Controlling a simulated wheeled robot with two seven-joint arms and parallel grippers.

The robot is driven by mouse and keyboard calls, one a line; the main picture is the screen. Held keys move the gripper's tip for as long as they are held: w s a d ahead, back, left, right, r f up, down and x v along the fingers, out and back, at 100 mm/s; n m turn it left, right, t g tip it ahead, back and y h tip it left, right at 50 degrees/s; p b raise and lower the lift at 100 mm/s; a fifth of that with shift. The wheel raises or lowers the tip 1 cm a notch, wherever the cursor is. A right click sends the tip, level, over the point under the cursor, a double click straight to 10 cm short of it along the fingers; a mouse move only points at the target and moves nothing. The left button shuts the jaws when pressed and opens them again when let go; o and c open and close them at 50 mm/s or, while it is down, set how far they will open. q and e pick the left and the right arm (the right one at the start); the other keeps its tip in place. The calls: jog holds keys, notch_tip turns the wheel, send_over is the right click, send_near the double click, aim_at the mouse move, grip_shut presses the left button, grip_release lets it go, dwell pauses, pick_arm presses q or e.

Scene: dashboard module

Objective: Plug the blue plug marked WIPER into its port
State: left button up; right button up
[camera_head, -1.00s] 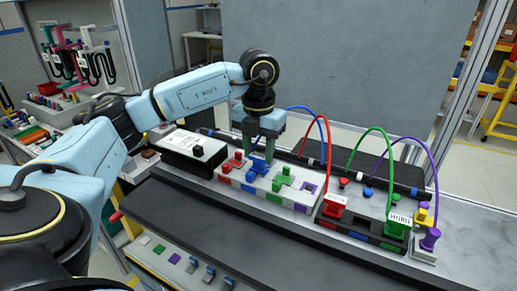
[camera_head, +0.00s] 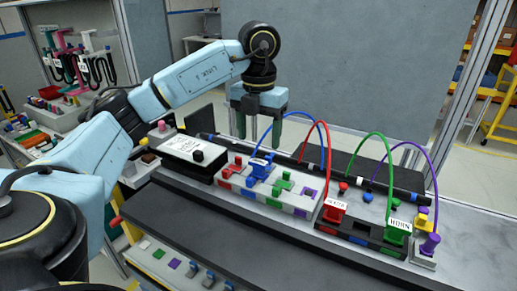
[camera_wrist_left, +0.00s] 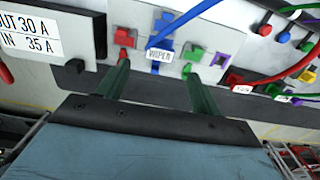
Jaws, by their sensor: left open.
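The blue plug marked WIPER (camera_head: 259,166) sits on the blue-marked part of the white block (camera_head: 299,211). Its white label (camera_wrist_left: 160,55) faces up in the left wrist view. A blue cable (camera_head: 285,117) arcs from it to the black bar behind. I cannot tell how deep the plug sits. My left gripper (camera_head: 257,133) is open and empty above the plug, its two green fingers spread apart and clear of it. In the left wrist view the fingers (camera_wrist_left: 158,76) point toward either side of the plug. My right gripper does not show.
Red shapes (camera_head: 233,169) and green shapes (camera_head: 283,180) stand on the white block beside the plug. A dark block (camera_head: 358,239) to the right holds a labelled red plug (camera_head: 333,209) and a green HORN plug (camera_head: 398,233). Cables arch over the right side. A white-topped box (camera_head: 190,150) stands left.

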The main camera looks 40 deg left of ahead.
pick_arm(q)
notch_tip(320, 180, up, 7)
jog(key=p, duration=0.2)
jog(key=shift+p, duration=0.3)
